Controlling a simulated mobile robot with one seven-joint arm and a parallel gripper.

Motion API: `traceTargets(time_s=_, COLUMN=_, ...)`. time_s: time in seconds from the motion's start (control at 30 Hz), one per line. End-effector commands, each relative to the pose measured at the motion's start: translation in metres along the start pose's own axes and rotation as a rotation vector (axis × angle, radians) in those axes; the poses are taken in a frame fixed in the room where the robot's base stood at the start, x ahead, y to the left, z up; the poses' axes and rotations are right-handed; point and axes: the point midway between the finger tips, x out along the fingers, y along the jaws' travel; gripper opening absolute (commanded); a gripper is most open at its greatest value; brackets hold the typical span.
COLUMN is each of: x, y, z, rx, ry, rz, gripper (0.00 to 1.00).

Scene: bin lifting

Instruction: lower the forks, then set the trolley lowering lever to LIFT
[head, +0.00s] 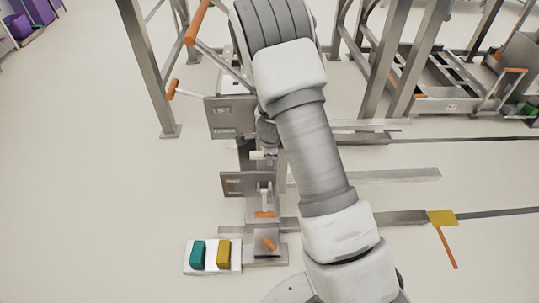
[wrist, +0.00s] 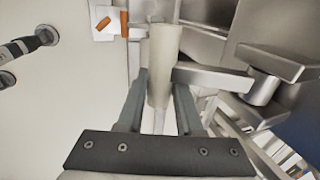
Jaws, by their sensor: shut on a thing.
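In the wrist view, my gripper (wrist: 161,82) has its two fingers on either side of a pale cylindrical handle (wrist: 163,62) and is shut on it. In the head view, my arm hides the gripper. A grey trolley column carries an upper label plate (head: 229,118) and a lower label plate (head: 235,184); the lettering is too small to read surely. A white lever (head: 264,197) stands beside the lower plate, above an orange piece. An orange-ended lever (head: 173,89) sticks out left of the upper plate. Long metal fork bars (head: 395,175) extend right, low over the floor.
A white plate (head: 211,269) with a teal block (head: 197,254) and a yellow block (head: 223,254) lies at the column's left foot. An orange-gripped bar (head: 197,22) rises at the upper left. Metal frame posts (head: 153,65) stand behind. The floor at left is clear.

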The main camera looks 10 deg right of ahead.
Motion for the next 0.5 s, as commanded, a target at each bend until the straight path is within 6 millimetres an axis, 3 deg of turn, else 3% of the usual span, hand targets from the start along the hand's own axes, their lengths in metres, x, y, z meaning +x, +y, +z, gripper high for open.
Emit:
traceTargets(time_s=0.03, x=0.0007, y=0.0017, z=0.0002, rx=0.0, ry=0.0, rz=0.004, gripper=0.37)
traceTargets(time_s=0.2, x=0.0004, y=0.0009, z=0.0001, rx=0.0, ry=0.0, rz=0.002, gripper=0.64)
traceTargets(time_s=0.5, x=-0.0018, y=-0.0003, z=0.0001, rx=0.0, ry=0.0, rz=0.0, gripper=0.64)
